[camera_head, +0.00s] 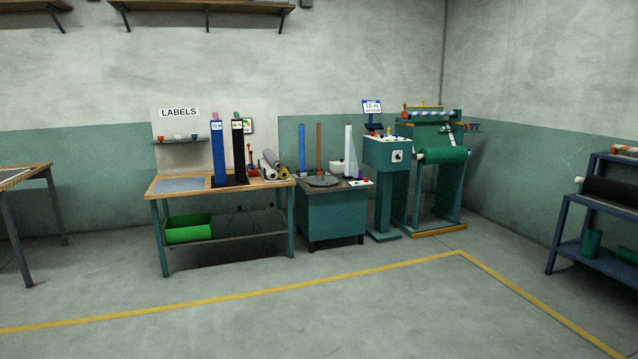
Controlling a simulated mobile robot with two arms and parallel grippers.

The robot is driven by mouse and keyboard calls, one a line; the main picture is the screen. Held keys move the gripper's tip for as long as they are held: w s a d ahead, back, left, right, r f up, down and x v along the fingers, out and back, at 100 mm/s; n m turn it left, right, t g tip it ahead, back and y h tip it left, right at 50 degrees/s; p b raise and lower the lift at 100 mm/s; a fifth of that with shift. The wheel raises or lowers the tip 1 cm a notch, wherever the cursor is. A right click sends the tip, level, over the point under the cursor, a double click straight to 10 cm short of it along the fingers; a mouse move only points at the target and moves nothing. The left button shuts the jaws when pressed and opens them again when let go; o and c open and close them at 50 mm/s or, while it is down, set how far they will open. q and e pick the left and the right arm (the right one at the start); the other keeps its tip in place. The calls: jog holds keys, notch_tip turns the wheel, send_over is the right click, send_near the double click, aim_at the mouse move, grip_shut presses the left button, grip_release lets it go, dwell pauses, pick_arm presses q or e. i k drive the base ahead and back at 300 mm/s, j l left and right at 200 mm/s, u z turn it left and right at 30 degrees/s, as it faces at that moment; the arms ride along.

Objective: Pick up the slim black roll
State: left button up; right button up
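A slim black roll (238,152) with a white label near its top stands upright on the wooden-topped table (168,186) at the left of centre. A blue roll (217,153) with a similar label stands upright just to its left. Another black roll (607,190), which looks thicker, lies across the blue rack at the far right. Neither of my grippers is in view.
Several rolls (272,167) lie at the table's right end, and a green bin (188,228) sits on its lower shelf. A teal cabinet (333,215), a control pedestal (386,190) and a green-roll machine (441,157) stand to the right. Floor in front is clear, crossed by a yellow line (250,290).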

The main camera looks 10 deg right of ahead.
aim_at(237, 124)
jog(key=i+u, duration=0.3)
jog(key=i, duration=2.25)
